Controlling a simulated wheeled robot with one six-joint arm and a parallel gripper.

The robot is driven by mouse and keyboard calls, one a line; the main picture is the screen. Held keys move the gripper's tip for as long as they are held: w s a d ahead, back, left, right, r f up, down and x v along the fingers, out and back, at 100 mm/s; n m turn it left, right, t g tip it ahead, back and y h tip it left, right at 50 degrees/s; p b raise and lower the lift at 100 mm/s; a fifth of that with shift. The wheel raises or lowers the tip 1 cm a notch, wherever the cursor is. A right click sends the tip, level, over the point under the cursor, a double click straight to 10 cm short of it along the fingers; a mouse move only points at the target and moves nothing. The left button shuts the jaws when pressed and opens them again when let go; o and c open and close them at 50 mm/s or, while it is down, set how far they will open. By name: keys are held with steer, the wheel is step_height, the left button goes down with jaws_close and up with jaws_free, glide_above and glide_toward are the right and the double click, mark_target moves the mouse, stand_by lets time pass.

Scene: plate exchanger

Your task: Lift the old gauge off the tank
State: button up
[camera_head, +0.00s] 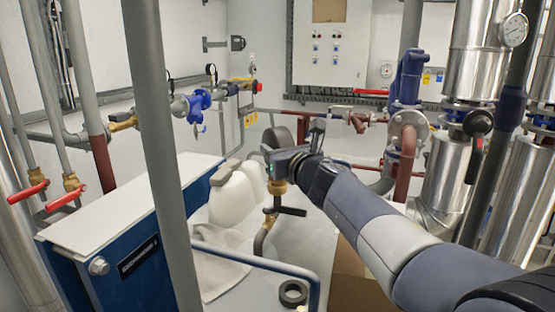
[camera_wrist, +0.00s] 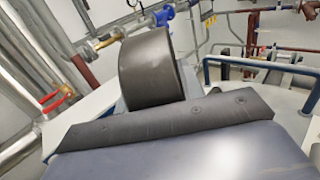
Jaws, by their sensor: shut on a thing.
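The old gauge is a dark grey, round, drum-shaped body (camera_head: 277,138), and it also fills the upper middle of the wrist view (camera_wrist: 158,70). Its dial face is turned away from both views. My gripper (camera_head: 280,160) is shut on it, low on the body. The fingertips are mostly hidden; a dark bar of the gripper crosses below the gauge in the wrist view. A brass fitting (camera_head: 277,187) with a black lever (camera_head: 291,210) and bent pipe shows directly under my gripper. I cannot tell whether the gauge still touches it. I cannot tell which surface is the tank.
A grey upright pipe (camera_head: 160,150) stands in front on the left. A white-topped blue unit (camera_head: 130,205) is beside it, with a blue rail (camera_head: 255,263) near the front. White rounded containers (camera_head: 232,195) stand left of my gripper. Red-handled valves (camera_head: 65,197) are far left.

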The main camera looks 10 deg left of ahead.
steer(key=shift+c, duration=1.4)
jaws_close()
steer(key=shift+r, duration=0.15)
